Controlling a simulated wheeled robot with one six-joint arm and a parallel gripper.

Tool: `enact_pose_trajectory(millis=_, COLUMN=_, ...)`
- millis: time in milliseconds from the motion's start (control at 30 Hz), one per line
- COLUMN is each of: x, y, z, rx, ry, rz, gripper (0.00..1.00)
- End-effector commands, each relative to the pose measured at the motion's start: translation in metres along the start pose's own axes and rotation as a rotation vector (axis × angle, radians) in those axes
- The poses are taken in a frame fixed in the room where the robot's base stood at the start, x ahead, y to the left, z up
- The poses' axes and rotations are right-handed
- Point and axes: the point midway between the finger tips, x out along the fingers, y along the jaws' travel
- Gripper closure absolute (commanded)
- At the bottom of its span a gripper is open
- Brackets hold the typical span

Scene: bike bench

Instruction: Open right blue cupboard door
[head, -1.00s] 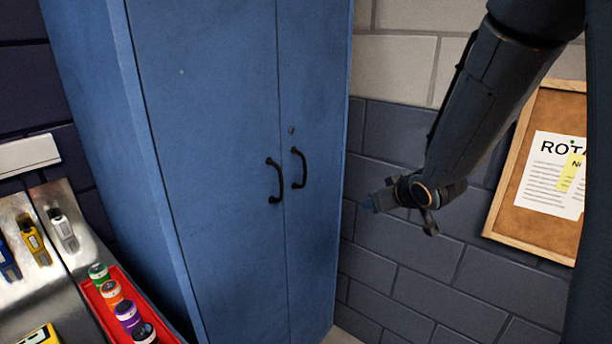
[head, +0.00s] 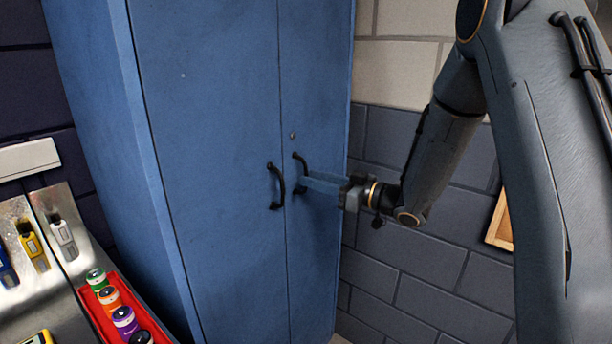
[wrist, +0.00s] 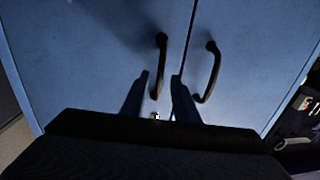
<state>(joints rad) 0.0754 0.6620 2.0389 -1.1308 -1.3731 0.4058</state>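The blue cupboard has two closed doors. The right door (head: 315,90) carries a black curved handle (head: 304,165), and a similar handle (head: 276,186) is on the left door (head: 215,120). My gripper (head: 308,183) reaches in from the right, its fingertips at the right door's handle and partly covering it. The wrist view is upside down, so the right door's handle (wrist: 161,60) appears on the left there. My gripper's fingers (wrist: 158,88) are apart, with one end of that handle between them in the picture. I cannot tell whether they touch it.
A dark brick wall (head: 430,270) stands close to the cupboard's right side. At lower left is a metal bench with a red tray (head: 105,312) of coloured cans and several small tools. A framed board (head: 500,225) hangs at right, mostly hidden by my arm.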

Motion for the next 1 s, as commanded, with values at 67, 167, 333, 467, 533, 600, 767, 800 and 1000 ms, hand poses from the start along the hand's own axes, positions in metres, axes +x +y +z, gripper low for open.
enact_pose_trajectory(millis=67, x=0.011, y=-0.001, z=-0.001, rx=0.000, ry=0.000, rz=-0.001, gripper=0.72)
enact_pose_trajectory(millis=167, x=0.021, y=-0.001, z=-0.001, rx=0.000, ry=0.000, rz=-0.001, gripper=0.72)
enact_pose_trajectory(millis=333, x=0.028, y=0.000, z=0.000, rx=0.000, ry=0.000, rz=0.002, gripper=0.72)
enact_pose_trajectory(millis=467, x=0.028, y=0.001, z=0.000, rx=0.000, ry=0.000, rz=0.002, gripper=0.72)
enact_pose_trajectory(millis=533, x=0.028, y=0.000, z=0.000, rx=0.000, ry=0.000, rz=0.002, gripper=0.72)
enact_pose_trajectory(millis=600, x=0.028, y=0.000, z=0.000, rx=0.000, ry=0.000, rz=0.002, gripper=0.81)
enact_pose_trajectory(millis=767, x=0.028, y=0.001, z=0.000, rx=0.000, ry=0.000, rz=0.002, gripper=1.00)
enact_pose_trajectory(millis=800, x=0.028, y=0.001, z=0.000, rx=0.000, ry=0.000, rz=0.002, gripper=1.00)
enact_pose_trajectory(millis=1000, x=0.027, y=0.001, z=0.000, rx=0.000, ry=0.000, rz=0.003, gripper=1.00)
